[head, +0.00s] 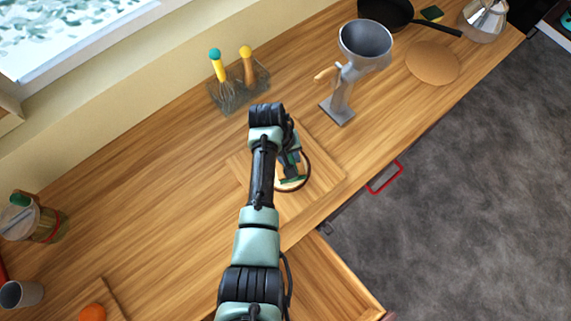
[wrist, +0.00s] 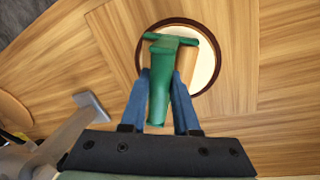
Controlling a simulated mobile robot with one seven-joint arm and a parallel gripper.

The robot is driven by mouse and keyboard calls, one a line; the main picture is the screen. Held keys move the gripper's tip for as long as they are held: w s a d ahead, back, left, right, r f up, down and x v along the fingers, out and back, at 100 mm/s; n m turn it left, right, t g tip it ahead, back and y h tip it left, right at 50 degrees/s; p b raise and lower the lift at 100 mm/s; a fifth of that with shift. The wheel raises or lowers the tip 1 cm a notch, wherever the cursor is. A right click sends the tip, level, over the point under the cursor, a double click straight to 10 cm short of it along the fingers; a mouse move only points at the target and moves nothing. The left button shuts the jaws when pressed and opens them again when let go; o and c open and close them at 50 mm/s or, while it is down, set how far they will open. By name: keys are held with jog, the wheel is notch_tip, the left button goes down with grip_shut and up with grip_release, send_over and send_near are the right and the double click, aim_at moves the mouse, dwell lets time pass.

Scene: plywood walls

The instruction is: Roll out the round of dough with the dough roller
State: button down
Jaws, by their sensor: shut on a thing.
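My gripper (wrist: 161,78) is shut on the green handle of the dough roller (wrist: 159,88) in the wrist view. The roller has a green crosspiece and a wooden cylinder, partly hidden behind the handle. The round of dough (wrist: 207,62) is a pale disc with a dark brown rim around it, under the roller's head. I cannot tell whether the roller touches the dough. In the head view my arm hides much of the dough (head: 290,187), which lies on a square wooden board (head: 325,166); the gripper (head: 290,172) is over it.
A metal grinder (head: 340,105) with a funnel stands just beyond the board. A holder with utensils (head: 236,93) is at the back. A round wooden board (head: 433,62) and a black pan (head: 390,12) lie farther right. An open drawer (head: 325,285) is below the counter edge.

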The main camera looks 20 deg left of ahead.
jog(key=shift+w+d+f, duration=0.1)
jog(key=shift+w+d, duration=0.15)
jog(key=shift+d, duration=0.25)
jog(key=shift+w+d+f, duration=0.1)
jog(key=shift+w+d, duration=0.1)
jog(key=shift+d, duration=0.25)
jog(key=shift+a, duration=0.1)
jog(key=shift+s+a+r+p, duration=0.1)
jog(key=shift+s+a+p, duration=0.15)
jog(key=shift+s+a, duration=0.5)
jog(key=shift+s+a+p, duration=0.25)
jog(key=shift+s+a, duration=0.1)
jog(key=shift+a, duration=0.85)
jog(key=shift+s+a+r+p, duration=0.1)
jog(key=shift+s+a+p, duration=0.15)
jog(key=shift+s+a, duration=0.5)
jog(key=shift+w+a, duration=0.2)
jog(key=shift+w, duration=0.05)
jog(key=shift+w+d, duration=0.1)
jog(key=shift+w+d+f, duration=0.1)
jog(key=shift+w+d, duration=0.3)
jog(key=shift+d, duration=0.25)
jog(key=shift+w+d, duration=0.35)
jog(key=shift+d, duration=0.25)
jog(key=shift+w+d+f+b, duration=0.1)
jog(key=shift+w+d+b, duration=0.35)
jog(key=shift+d, duration=0.55)
jog(key=shift+w+d+b, duration=0.25)
jog(key=shift+w+d, duration=0.3)
jog(key=shift+d, duration=0.45)
